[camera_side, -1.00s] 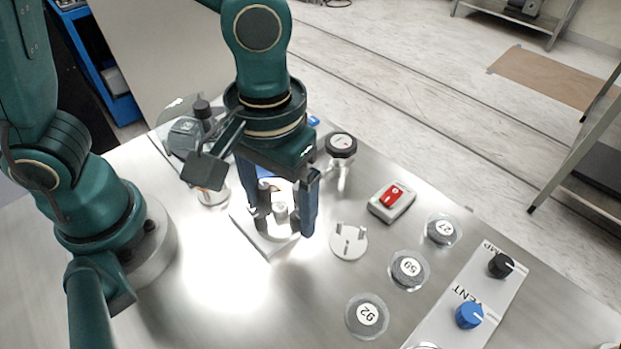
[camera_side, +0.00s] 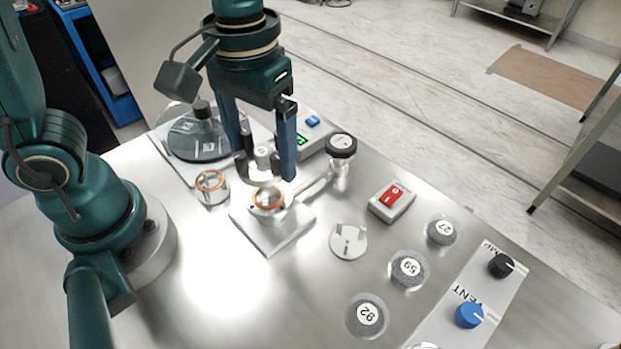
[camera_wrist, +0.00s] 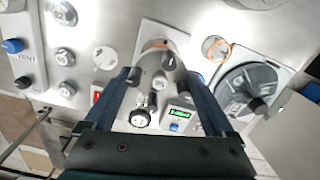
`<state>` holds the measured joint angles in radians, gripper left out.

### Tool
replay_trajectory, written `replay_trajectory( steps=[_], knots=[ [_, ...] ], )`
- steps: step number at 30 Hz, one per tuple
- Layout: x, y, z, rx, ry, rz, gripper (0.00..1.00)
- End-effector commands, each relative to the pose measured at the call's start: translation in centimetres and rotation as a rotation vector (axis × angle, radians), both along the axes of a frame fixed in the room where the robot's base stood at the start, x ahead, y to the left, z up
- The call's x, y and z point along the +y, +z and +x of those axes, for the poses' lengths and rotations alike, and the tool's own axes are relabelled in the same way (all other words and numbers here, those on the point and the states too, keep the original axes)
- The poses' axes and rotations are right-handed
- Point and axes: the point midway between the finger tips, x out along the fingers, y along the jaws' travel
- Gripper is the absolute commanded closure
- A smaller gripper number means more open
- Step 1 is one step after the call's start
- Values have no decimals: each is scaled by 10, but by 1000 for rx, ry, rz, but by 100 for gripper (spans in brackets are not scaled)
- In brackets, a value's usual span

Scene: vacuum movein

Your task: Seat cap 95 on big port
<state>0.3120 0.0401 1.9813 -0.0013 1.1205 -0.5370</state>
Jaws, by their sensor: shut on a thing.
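My gripper (camera_side: 264,170) is shut on a grey cap (camera_side: 262,154) with a small knob. The cap is in the air just above a port with an orange ring (camera_side: 268,198) on a pale square block (camera_side: 285,235). In the wrist view the held cap (camera_wrist: 160,82) sits between the fingers; its number is not readable. A second orange-ringed clear cup (camera_side: 211,187) stands to the left of the block. It also shows in the wrist view (camera_wrist: 216,48). I cannot tell from labels which ringed opening is the big port.
Several round numbered discs (camera_side: 408,269) lie at the right. Nearby are a red switch box (camera_side: 391,202), a gauge (camera_side: 341,147), a slotted white disc (camera_side: 349,241) and a knob panel (camera_side: 470,300). A dark round dish (camera_side: 198,137) and a box with a green display (camera_side: 313,135) stand behind.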

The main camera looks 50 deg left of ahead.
Motion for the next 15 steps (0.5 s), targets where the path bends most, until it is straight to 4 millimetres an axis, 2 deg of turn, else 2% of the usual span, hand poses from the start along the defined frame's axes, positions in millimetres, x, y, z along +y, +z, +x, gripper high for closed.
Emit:
replay_trajectory(
  steps=[9,15],
  knots=[
    [0,-29,-1,2,0,1,73],
    [0,-40,0,0,0,0,73]
  ],
)
